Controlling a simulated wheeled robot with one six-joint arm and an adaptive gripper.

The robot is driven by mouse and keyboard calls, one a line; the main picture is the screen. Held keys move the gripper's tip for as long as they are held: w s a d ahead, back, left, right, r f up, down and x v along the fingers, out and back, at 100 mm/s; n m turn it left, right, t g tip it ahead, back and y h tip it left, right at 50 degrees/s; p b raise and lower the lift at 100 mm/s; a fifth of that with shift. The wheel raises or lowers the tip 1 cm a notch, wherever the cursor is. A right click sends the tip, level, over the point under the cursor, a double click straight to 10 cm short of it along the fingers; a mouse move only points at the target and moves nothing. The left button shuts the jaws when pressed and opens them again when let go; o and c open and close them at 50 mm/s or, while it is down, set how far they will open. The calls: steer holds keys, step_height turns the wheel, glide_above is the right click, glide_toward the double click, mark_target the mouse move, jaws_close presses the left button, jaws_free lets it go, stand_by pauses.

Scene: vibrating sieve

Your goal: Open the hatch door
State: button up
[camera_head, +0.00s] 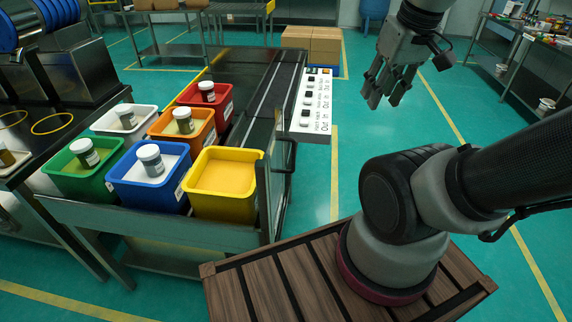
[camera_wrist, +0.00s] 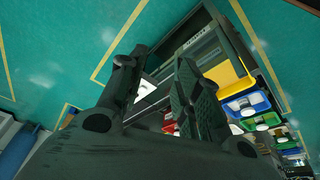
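No hatch door can be made out in either view. My gripper (camera_head: 384,98) hangs at the upper right of the head view, over open floor to the right of the conveyor table. Its fingers are apart, with nothing between them. In the wrist view the fingers of my gripper (camera_wrist: 162,62) also stand apart, and the floor and table show past them. A dark machine (camera_head: 72,75) with a blue drum (camera_head: 20,22) stands at the far left, partly cut off, well away from my gripper. I cannot tell whether it carries the hatch.
The conveyor table (camera_head: 262,95) has a white button panel (camera_head: 312,108) on its right edge. Yellow (camera_head: 225,208), blue (camera_head: 145,195), green, orange, red and white bins stand at its left. Cardboard boxes (camera_head: 312,42) sit behind.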

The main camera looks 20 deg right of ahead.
steer(key=w+d+f+m+g, duration=0.2)
steer(key=d+f+g, duration=0.15)
steer(key=f, duration=0.35)
steer(key=m+t+y, duration=0.6)
steer(key=m+y, duration=1.1)
steer(key=m, duration=0.2)
glide_above(293, 168)
steer(key=shift+w+d+f, duration=0.1)
steer(key=shift+w+f, duration=0.05)
steer(key=shift+f, duration=5.35)
steer(key=shift+w+d+f, duration=0.1)
steer(key=shift+w+f, duration=0.05)
steer(key=shift+f, duration=5.3)
steer(key=shift+c, duration=0.4)
